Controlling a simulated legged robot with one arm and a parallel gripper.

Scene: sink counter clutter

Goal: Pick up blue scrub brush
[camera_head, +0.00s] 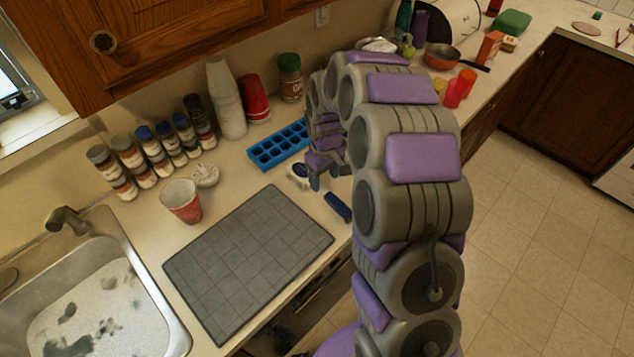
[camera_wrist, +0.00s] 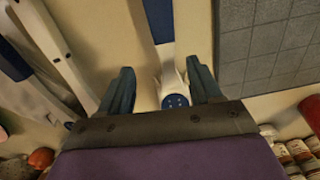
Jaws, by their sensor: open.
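In the wrist view the handle (camera_wrist: 158,18) runs down from the top edge to a white part and a round blue end. My gripper (camera_head: 324,184) is low over the brush. In the wrist view its two fingers (camera_wrist: 160,68) are apart, with the white part between them. I cannot tell whether they touch it. The hand hides part of the brush in the head view.
A grey mat (camera_head: 245,260) lies left of the brush. A blue ice tray (camera_head: 279,146) is just behind. A red cup (camera_head: 181,201), spice jars (camera_head: 152,150) and stacked white cups (camera_head: 226,100) stand farther left. The sink (camera_head: 100,310) is at lower left.

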